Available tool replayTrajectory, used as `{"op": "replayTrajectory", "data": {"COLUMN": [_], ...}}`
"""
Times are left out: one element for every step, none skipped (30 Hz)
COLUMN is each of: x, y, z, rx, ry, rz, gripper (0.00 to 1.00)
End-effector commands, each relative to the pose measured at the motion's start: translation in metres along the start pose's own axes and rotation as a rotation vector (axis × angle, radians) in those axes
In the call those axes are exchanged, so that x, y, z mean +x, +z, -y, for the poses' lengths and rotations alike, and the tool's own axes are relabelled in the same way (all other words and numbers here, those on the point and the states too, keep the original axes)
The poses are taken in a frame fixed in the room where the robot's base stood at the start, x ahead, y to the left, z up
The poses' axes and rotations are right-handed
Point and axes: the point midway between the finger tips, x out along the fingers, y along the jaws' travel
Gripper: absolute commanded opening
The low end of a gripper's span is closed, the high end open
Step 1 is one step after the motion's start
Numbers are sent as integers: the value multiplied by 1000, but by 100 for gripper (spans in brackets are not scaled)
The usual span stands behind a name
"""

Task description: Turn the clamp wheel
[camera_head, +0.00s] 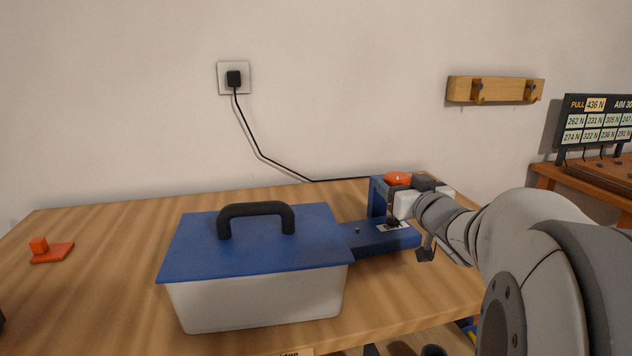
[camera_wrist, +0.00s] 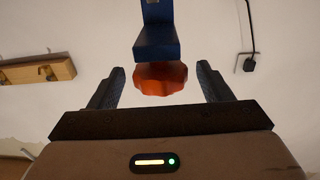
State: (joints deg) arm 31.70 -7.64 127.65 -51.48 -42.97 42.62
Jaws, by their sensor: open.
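The clamp wheel (camera_head: 397,178) is an orange-red knob at the top of a blue clamp frame (camera_head: 380,238). In the wrist view the wheel (camera_wrist: 161,78) shows a scalloped edge and sits between the fingers, below the blue frame arm (camera_wrist: 156,42). My gripper (camera_wrist: 161,82) is open, with one dark finger on each side of the wheel and a visible gap on both sides. In the head view my wrist hides part of the clamp, and the fingertips are hard to make out there.
A white bin with a blue lid (camera_head: 190,244) and black handle stands left of the clamp, close to its base. A black cable (camera_head: 258,150) runs from a wall socket (camera_head: 233,78) toward the clamp. The wooden table (camera_head: 120,215) is otherwise largely clear.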

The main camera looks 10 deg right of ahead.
Motion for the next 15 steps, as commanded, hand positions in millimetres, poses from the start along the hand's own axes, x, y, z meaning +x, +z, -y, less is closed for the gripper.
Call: {"op": "replayTrajectory", "data": {"x": [10, 14, 20, 24, 27, 30, 33, 35, 37, 38, 38, 39, 39, 39, 39], "y": [4, 3, 3, 3, 3, 2, 2, 1, 2, 1, 1, 1, 1, 1, 1], "z": [1, 1, 1, 1, 1, 1, 1, 1, 1, 1, 1, 1, 1, 1, 1], "rx": [1, 0, 0, 0, 0, 1, 1, 1, 1, 1, 1, 1, 1, 1, 1], "ry": [-2, -2, -3, -2, -2, -1, -1, -1, -1, 0, 0, 0, 0, 0, 0], "rz": [1, 0, 1, 1, 2, 1, 0, 0, 1, 1, 2, 2, 2, 2, 2], "gripper": [72, 72, 72, 72, 72, 72, 72, 72, 72, 72, 72, 72, 72, 72, 72]}}
